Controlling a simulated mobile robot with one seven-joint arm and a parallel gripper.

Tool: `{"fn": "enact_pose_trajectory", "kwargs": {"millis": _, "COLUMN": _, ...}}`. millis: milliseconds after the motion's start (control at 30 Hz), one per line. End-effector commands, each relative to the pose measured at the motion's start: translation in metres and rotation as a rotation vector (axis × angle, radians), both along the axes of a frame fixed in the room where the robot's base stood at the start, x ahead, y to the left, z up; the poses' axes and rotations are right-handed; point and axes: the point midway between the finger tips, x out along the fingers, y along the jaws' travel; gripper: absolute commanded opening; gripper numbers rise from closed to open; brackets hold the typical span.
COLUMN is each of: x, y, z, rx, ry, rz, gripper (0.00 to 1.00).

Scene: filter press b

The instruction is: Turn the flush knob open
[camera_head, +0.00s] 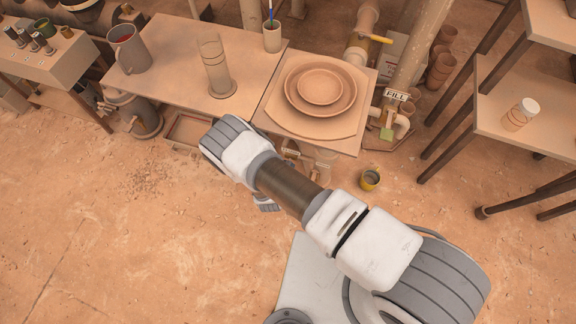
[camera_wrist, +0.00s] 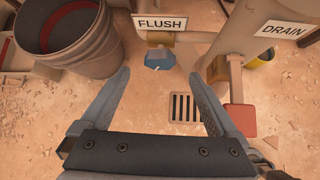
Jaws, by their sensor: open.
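The flush knob (camera_wrist: 160,59) is a small blue knob below a white label reading FLUSH (camera_wrist: 160,22), at the top middle of the wrist view. My gripper (camera_wrist: 161,75) is open, its two fingers spread to the left and right, with the knob between and beyond the tips. I cannot tell how far the knob is from the fingertips. Nothing is held between the fingers. In the head view my arm reaches down beside the table, and the gripper and flush knob are hidden there.
The wrist view shows a bucket (camera_wrist: 72,38) at left, a floor drain grate (camera_wrist: 184,107), a DRAIN label (camera_wrist: 284,29) and a red handle (camera_wrist: 240,120) at right. The head view shows a table with stacked plates (camera_head: 320,87), a FILL label (camera_head: 396,94) and a yellow-rimmed cup (camera_head: 370,179).

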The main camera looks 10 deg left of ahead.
Motion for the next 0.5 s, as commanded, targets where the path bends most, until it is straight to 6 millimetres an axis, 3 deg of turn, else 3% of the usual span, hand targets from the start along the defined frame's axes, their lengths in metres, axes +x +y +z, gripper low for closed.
{"fn": "enact_pose_trajectory", "kwargs": {"millis": 33, "x": 0.008, "y": 0.0, "z": -0.013, "rx": 0.001, "ry": 0.0, "rz": -0.001, "gripper": 0.95}}
{"fn": "enact_pose_trajectory", "kwargs": {"millis": 200, "x": 0.034, "y": 0.0, "z": -0.038, "rx": 0.001, "ry": -0.001, "rz": -0.002, "gripper": 0.95}}
{"fn": "enact_pose_trajectory", "kwargs": {"millis": 500, "x": 0.061, "y": 0.002, "z": -0.062, "rx": 0.001, "ry": 0.0, "rz": -0.001, "gripper": 0.95}}
